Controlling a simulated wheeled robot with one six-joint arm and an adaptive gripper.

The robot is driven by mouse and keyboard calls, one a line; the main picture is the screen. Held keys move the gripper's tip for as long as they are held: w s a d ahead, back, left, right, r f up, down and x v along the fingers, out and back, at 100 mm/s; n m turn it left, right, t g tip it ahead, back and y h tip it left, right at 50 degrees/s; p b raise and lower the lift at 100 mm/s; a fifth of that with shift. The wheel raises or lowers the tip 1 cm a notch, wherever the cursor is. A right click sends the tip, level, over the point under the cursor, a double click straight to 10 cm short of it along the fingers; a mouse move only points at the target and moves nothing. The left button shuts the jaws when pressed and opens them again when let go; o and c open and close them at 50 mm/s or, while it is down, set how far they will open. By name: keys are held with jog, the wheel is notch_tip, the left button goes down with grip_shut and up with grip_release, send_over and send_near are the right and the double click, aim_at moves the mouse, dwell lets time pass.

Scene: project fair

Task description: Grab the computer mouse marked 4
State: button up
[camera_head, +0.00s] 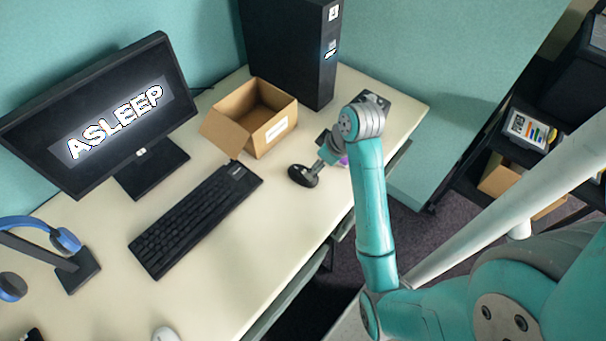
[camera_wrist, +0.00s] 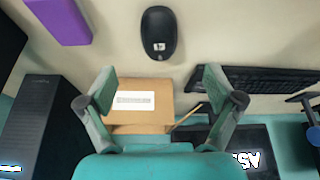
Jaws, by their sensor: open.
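A black computer mouse (camera_head: 303,176) lies on the desk to the right of the keyboard. It also shows at the top middle of the wrist view (camera_wrist: 158,28), with a small white label that I cannot read. A pale mouse (camera_head: 165,334) is cut off at the bottom edge of the head view. My gripper (camera_wrist: 160,76) is open and empty, its two fingers spread wide. In the wrist view the black mouse lies beyond the fingertips, not between them. In the head view my arm partly hides the gripper, close above and right of the mouse.
An open cardboard box (camera_head: 262,135) stands behind the mouse. A black keyboard (camera_head: 195,218) lies to its left. A purple object (camera_wrist: 60,20) is nearby. A black computer tower (camera_head: 290,50), a monitor (camera_head: 105,110) and a headphone stand (camera_head: 78,272) stand on the desk (camera_head: 275,235).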

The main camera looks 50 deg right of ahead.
aim_at(303, 174)
jog(key=x, duration=0.5)
jog(key=shift+d, duration=0.1)
jog(key=shift+w+x, duration=0.15)
jog(key=shift+x, duration=1.25)
jog(key=shift+w+x, duration=0.2)
jog(key=shift+x, duration=1.2)
jog(key=shift+r, duration=0.15)
jog(key=c, duration=1.3)
